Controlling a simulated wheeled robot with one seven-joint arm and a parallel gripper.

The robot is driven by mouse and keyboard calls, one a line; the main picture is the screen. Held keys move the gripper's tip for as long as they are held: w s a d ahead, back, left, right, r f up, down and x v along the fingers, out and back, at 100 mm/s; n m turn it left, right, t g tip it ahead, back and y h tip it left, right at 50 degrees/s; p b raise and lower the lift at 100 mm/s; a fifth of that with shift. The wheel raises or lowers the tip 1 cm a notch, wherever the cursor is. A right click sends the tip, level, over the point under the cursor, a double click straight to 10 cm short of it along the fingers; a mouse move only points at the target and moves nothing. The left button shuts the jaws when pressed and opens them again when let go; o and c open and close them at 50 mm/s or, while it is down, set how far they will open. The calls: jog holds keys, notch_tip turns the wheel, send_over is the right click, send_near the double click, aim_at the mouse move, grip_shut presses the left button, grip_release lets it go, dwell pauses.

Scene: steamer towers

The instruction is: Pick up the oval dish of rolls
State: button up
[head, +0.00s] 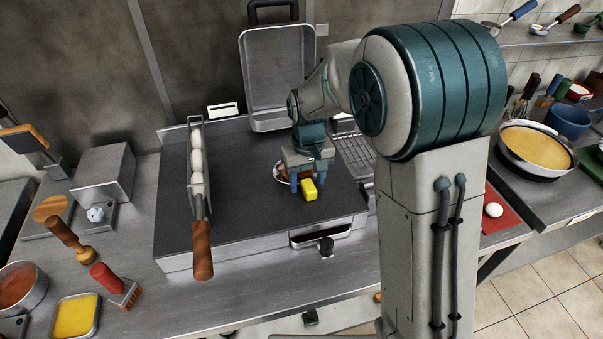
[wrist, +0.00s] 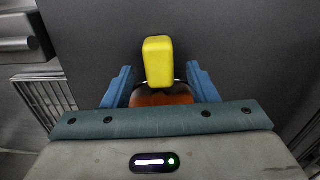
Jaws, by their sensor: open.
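A small dish with a pale rim and brown contents (head: 281,171), which looks like the dish of rolls, sits on the dark griddle plate (head: 245,215). It is partly hidden behind my gripper (head: 306,180). In the wrist view its brown contents (wrist: 160,98) show between the two blue fingers, with a thin rim at the far edge. A yellow block (head: 309,189) is by the dish; it also shows in the wrist view (wrist: 158,62), just past the fingertips. My gripper points down, fingers apart, around part of the dish. I cannot tell whether the fingers touch it.
A long rack with white eggs and a wooden handle (head: 202,250) lies along the griddle's left side. An upright metal pan (head: 276,75) stands behind. A wire rack (head: 355,155) is to the right. The griddle's left-middle surface is clear.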

grip_shut()
jog(key=shift+r, duration=0.1)
jog(key=shift+r, duration=0.65)
notch_tip(320, 180, up, 3)
jog(key=shift+s+b, duration=0.1)
jog(key=shift+b, duration=0.3)
jog(key=s+d+r+b, duration=0.1)
jog(key=s+d+r, duration=0.5)
jog(key=s, duration=0.3)
jog(key=shift+s+d+r, duration=0.2)
jog(key=shift+d+r, duration=0.1)
